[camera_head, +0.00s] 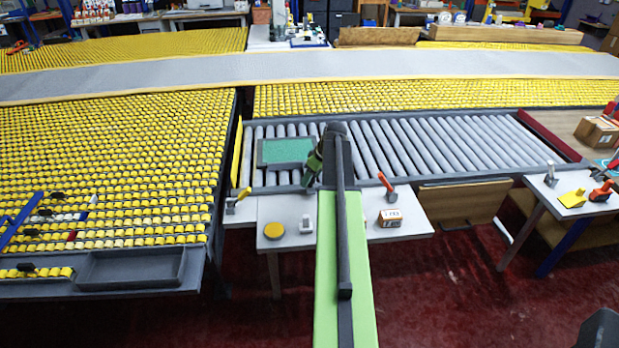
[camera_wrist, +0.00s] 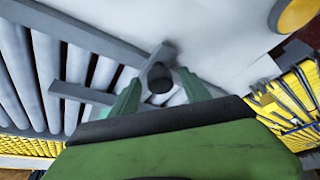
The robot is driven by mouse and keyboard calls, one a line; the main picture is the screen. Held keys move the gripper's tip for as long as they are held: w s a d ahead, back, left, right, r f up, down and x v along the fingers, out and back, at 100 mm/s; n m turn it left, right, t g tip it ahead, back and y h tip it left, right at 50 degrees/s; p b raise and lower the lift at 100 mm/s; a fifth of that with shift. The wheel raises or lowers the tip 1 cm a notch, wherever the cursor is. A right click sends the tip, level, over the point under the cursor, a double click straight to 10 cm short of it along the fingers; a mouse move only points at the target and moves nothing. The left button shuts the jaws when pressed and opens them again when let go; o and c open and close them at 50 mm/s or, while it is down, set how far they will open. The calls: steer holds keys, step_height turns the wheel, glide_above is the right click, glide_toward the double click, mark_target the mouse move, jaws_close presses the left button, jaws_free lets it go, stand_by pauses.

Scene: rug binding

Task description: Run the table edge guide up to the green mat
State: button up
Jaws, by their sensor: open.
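The green mat (camera_head: 287,152) lies flat on the grey rollers, left of my gripper (camera_head: 313,163) in the head view. In the wrist view my gripper (camera_wrist: 159,78) is open, with one finger on each side of a dark round knob (camera_wrist: 160,79). The knob seems to belong to a grey bar (camera_wrist: 82,93) over the rollers, which looks like the table edge guide. Whether the fingers touch the knob I cannot tell. The guide is not clear in the head view, where my arm covers that place. The mat is not seen in the wrist view.
The roller bed (camera_head: 430,145) runs right, mostly clear. In front, a white table (camera_head: 340,213) holds a yellow disc (camera_head: 273,230), a small white block (camera_head: 306,226), an orange-handled tool (camera_head: 386,183) and a box (camera_head: 390,217). A yellow strip (camera_head: 237,152) edges the bed's left.

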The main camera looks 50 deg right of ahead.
steer(key=p+v, duration=1.3)
steer(key=v, duration=0.2)
steer(key=shift+r, duration=0.4)
steer(key=w+a+f+n+y+b, duration=0.15)
steer(key=w+a, duration=0.35)
steer(key=a, duration=0.5)
steer(key=w+a+n+g+p, duration=0.15)
steer(key=w+a, duration=0.35)
steer(key=a, duration=0.6)
steer(key=w+a+f+n+b, duration=0.15)
steer(key=w+a, duration=0.35)
steer(key=a, duration=0.5)
steer(key=s+a+f+n+g, duration=0.1)
steer(key=s+a+n, duration=0.15)
steer(key=a, duration=1.45)
steer(key=s+a+m+g+h, duration=0.1)
steer(key=s+a+m, duration=0.1)
steer(key=s+m, duration=0.2)
steer(key=s+a+m+g+h+b, duration=0.1)
steer(key=s+a+m, duration=0.1)
steer(key=s+m, duration=0.2)
steer(key=shift+s+a+f, duration=0.3)
steer(key=shift+s+f, duration=0.15)
steer(key=shift+s, duration=0.1)
